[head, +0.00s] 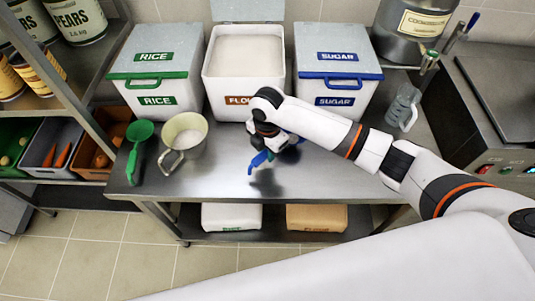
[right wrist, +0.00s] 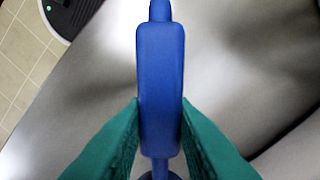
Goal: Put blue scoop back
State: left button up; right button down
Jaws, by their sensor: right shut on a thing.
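The blue scoop (head: 258,160) is in my right gripper (head: 272,144), over the steel worktop in front of the flour bin. In the right wrist view its blue handle (right wrist: 160,75) stands between the two green fingers, which are shut on it. The arm and gripper hide much of the scoop in the head view. The sugar bin (head: 338,66), with blue label and blue handle, stands behind and to the right, lid shut. My left gripper is not in view.
The flour bin (head: 243,70) is open, showing white flour. The rice bin (head: 157,68) is shut. The front worktop (head: 225,180) is clear.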

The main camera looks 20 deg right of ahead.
jog(key=shift+f, duration=1.2)
jog(key=shift+f, duration=0.15)
jog(key=c, duration=1.2)
grip_release()
jog(key=shift+c, duration=0.2)
notch_tip(320, 180, up, 12)
jog(key=shift+r, duration=0.2)
